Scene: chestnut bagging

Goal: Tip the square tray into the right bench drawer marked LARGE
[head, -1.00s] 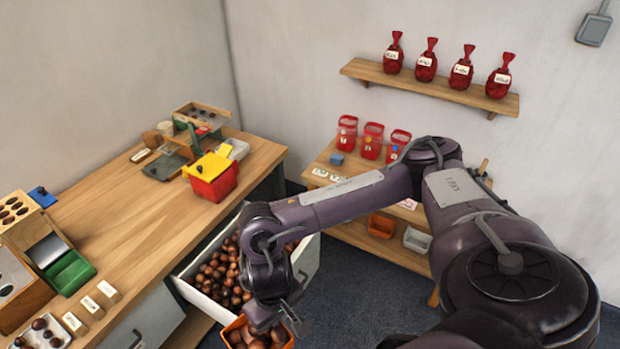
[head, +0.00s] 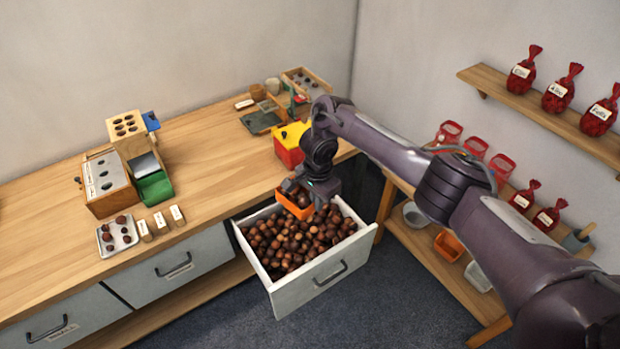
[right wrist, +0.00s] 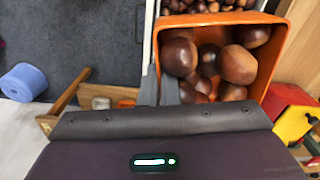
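The square orange tray (head: 291,207) holds several large chestnuts and hangs over the rear part of the open right drawer (head: 322,285), close to the bench edge. The drawer is pale grey and full of brown chestnuts; I cannot read a marking on its front. My right gripper (head: 318,196) is shut on one wall of the tray. The right wrist view shows the tray (right wrist: 277,62) from above, chestnuts still inside, with the fingers (right wrist: 160,92) at its left wall. I cannot tell how much the tray is tilted. My left gripper is not in view.
A red and yellow box (head: 289,148) stands on the bench (head: 215,165) just behind the drawer. A low wooden shelf (head: 425,262) with bins and red bags stands to the right. Closed drawers (head: 172,268) lie left. Dark floor is free in front.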

